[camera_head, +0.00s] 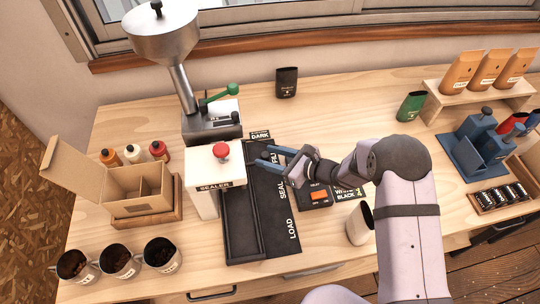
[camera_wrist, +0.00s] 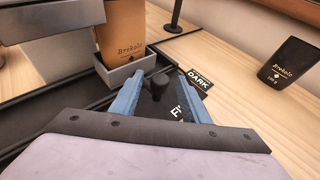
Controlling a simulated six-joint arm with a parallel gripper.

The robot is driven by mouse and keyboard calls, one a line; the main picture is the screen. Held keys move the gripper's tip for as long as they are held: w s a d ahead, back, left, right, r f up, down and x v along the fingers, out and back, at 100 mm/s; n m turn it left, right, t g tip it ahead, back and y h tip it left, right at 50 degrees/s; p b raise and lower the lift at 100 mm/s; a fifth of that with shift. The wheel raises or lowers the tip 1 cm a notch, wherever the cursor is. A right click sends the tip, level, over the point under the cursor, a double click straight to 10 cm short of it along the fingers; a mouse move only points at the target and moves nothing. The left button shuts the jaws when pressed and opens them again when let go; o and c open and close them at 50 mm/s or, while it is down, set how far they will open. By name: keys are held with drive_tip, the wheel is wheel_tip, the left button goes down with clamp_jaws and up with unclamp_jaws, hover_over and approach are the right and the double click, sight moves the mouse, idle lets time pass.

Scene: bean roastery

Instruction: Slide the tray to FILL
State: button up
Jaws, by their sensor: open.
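The grey tray (camera_wrist: 132,72) holds an upright brown bag (camera_wrist: 121,35) in the wrist view. A black knob (camera_wrist: 158,82) stands at its near corner, between my open fingers; I cannot tell whether they touch it. In the head view the tray is hidden behind the sealer and my fingers. My gripper (camera_head: 262,156) is low over the far part of the black track (camera_head: 240,222), beside the FILL lettering; it also shows in the wrist view (camera_wrist: 160,88). SEAL and LOAD are lettered nearer the front.
The white sealer (camera_head: 214,168) with a red knob stands left of my gripper, and the hopper machine (camera_head: 210,124) behind it. A DARK label (camera_wrist: 201,80) lies right of the fingers.

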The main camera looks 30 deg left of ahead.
drive_tip(key=shift+c, duration=0.7)
clamp_jaws()
drive_tip(key=shift+w+a+f+b, duration=0.15)
drive_tip(key=shift+w+a+b, duration=0.2)
drive_tip(key=shift+b, duration=0.25)
drive_tip(key=shift+w+a+b, duration=0.85)
drive_tip(key=shift+a+b, duration=0.05)
drive_tip(key=shift+b, duration=0.05)
drive_tip(key=shift+w+a, duration=0.15)
drive_tip(key=shift+w, duration=0.05)
drive_tip(key=shift+w+r, duration=0.1)
drive_tip(key=shift+r, duration=0.2)
